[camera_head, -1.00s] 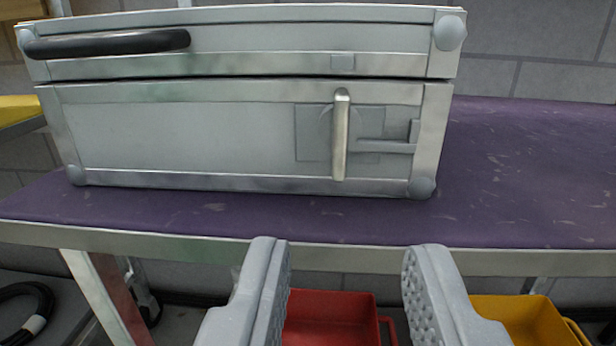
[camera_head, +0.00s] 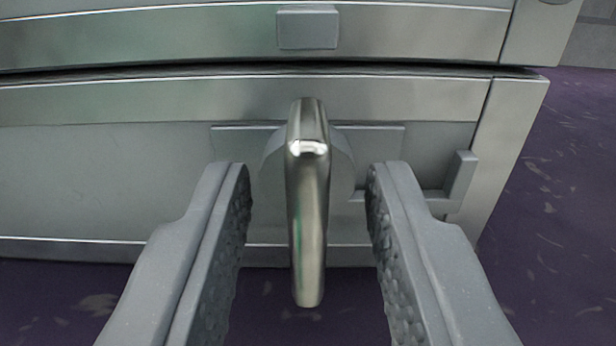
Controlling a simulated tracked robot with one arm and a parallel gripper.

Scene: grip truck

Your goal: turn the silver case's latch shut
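The silver case (camera_head: 90,170) fills the view, its lid (camera_head: 140,40) resting above the body with a thin dark seam between them. The latch handle (camera_head: 308,220) is a shiny metal bar standing upright on a round base on the case's front. My gripper (camera_head: 308,180) is open, with one grey padded finger on each side of the latch handle. Gaps show between the handle and both fingers. A small grey block (camera_head: 307,28) sits on the lid above the handle. A grey bracket (camera_head: 460,180) is on the front to the right of the handle.
The purple bench top (camera_head: 555,190) shows to the right of the case and below it. It is clear where visible. Part of the case front and its lower edge are hidden behind my fingers.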

